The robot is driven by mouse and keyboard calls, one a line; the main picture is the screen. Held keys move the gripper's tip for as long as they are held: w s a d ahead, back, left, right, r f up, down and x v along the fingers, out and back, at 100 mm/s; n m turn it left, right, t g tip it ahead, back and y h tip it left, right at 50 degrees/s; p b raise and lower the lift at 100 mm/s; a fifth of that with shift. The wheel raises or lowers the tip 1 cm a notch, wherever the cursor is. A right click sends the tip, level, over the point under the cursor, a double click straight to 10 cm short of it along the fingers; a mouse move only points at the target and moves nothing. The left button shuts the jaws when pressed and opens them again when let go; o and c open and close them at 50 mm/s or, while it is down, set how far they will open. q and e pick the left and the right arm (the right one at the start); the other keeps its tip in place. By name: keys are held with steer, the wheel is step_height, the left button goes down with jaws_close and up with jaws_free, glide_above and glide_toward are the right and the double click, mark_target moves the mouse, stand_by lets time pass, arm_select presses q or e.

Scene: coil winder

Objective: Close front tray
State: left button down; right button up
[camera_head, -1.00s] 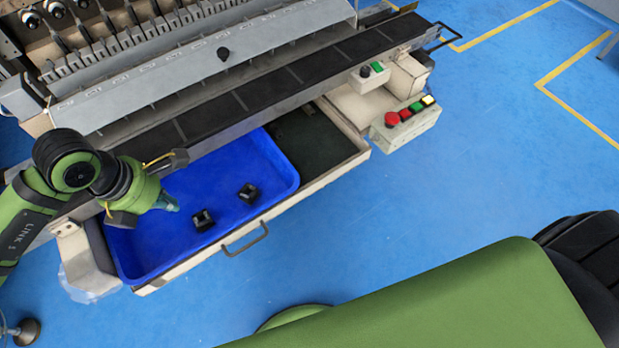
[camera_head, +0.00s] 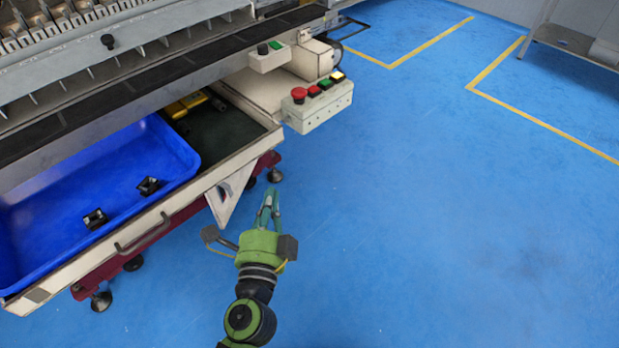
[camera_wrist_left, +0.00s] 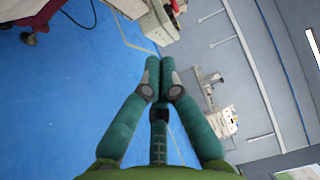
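The front tray (camera_head: 205,172) is pulled out from the coil winder (camera_head: 120,85). It has a pale metal rim and a dark handle (camera_head: 144,233) on its front face. A blue bin (camera_head: 150,213) sits in its left part, with two small black parts (camera_head: 95,219) inside. My left gripper (camera_head: 269,200) is in front of the tray's right end, apart from the handle and to its right. Its teal fingers are together with nothing between them, as the left wrist view (camera_wrist_left: 160,78) also shows. My right gripper is not in view.
A control box (camera_head: 318,105) with a red button and coloured buttons juts out right of the tray. A white triangular bracket (camera_head: 228,196) hangs under the tray's right corner. Yellow tools (camera_head: 186,104) lie at the tray's back right. The blue floor to the right is clear.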

arm_select(q)
steer(key=shift+n+g+y, duration=0.3)
steer(key=shift+n+y, duration=0.2)
steer(key=shift+y, duration=0.1)
steer(key=w+a+p, duration=0.1)
steer(key=w, duration=0.3)
steer(key=w+a+f+p, duration=0.1)
steer(key=w+a, duration=0.1)
steer(key=w, duration=0.2)
steer(key=w+a+f+p, duration=0.1)
steer(key=w, duration=0.3)
steer(key=shift+a+p, duration=0.3)
steer(key=shift+p, duration=0.05)
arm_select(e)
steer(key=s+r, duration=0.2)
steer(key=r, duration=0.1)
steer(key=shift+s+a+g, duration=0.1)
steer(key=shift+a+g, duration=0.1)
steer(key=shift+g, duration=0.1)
arm_select(q)
steer(key=shift+a, duration=0.1)
